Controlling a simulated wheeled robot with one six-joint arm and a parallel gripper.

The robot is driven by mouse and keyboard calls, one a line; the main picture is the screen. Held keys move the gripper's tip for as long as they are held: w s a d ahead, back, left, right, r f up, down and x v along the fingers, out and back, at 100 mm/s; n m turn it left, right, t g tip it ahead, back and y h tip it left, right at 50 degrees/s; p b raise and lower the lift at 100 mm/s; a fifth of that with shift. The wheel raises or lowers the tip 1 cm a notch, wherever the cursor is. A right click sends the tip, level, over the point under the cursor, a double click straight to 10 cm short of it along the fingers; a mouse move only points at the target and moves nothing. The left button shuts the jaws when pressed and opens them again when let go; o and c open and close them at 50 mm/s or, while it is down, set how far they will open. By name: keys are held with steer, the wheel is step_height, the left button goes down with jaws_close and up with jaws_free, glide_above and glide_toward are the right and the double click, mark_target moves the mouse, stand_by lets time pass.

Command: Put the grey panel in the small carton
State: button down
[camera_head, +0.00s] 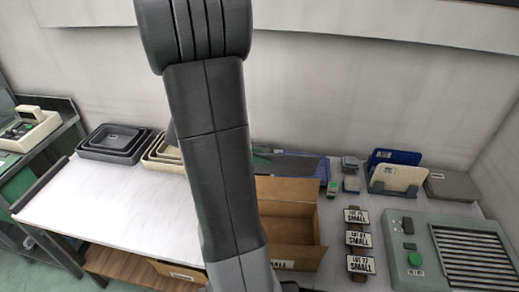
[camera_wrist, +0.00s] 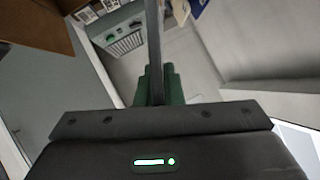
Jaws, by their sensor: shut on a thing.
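In the wrist view my gripper (camera_wrist: 159,84) has its green fingers closed on a thin grey panel (camera_wrist: 153,40). The panel shows nearly edge-on and stretches away from the fingers to the top of the picture. In the head view my arm hides the gripper and the panel. An open brown carton (camera_head: 291,190) stands on the table just right of my arm, partly hidden by it. A brown carton wall also shows at the upper left of the wrist view (camera_wrist: 35,27), apart from the panel.
A second brown carton (camera_head: 178,270) sits lower, at the table's front edge. Nested grey trays (camera_head: 117,155) and cream trays (camera_head: 152,165) stand at the back left. Lot signs reading SMALL (camera_head: 357,239) and a grey-green machine (camera_head: 409,235) are at right. The left tabletop is clear.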

step_height(320, 180, down, 22)
steer(key=b, duration=1.7)
steer(key=shift+b, duration=0.35)
steer(key=shift+f, duration=0.7)
stand_by(0.5)
steer(key=c, duration=1.5)
jaws_free()
steer(key=p+v, duration=0.1)
steer(key=v, duration=1.3)
steer(key=shift+s, duration=0.1)
